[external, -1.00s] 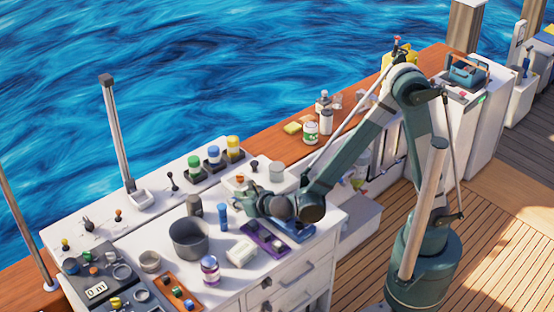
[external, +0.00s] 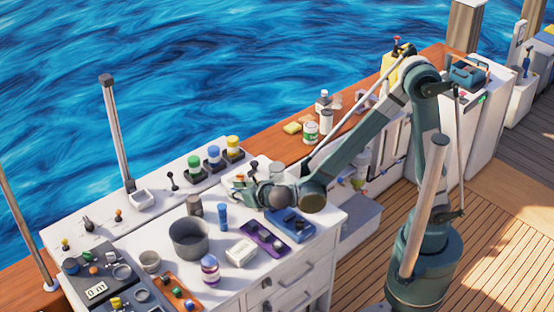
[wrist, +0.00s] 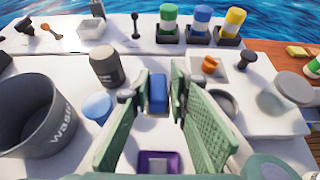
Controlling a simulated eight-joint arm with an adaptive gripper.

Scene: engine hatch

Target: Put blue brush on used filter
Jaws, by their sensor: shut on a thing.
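My gripper (wrist: 160,88) has its two green fingers closed around a small blue object (wrist: 157,93), which looks like the blue brush. Its far end is hidden. In the external view my gripper (external: 241,190) is above the white bench top, right of a standing blue cylinder (external: 223,216); what it holds is too small to tell there. A dark grey canister (external: 195,205), possibly the used filter, stands upright left of the gripper. It also shows in the wrist view (wrist: 107,66), beyond the blue cylinder (wrist: 98,107) and apart from the held object.
A grey waste bucket (external: 189,238) stands left of the gripper. A purple tray (external: 254,237), a blue tray (external: 304,235) and a white block (external: 240,252) lie in front. Several coloured-lidded jars (wrist: 201,22) stand behind. A dark round dish (wrist: 222,104) is right of the fingers.

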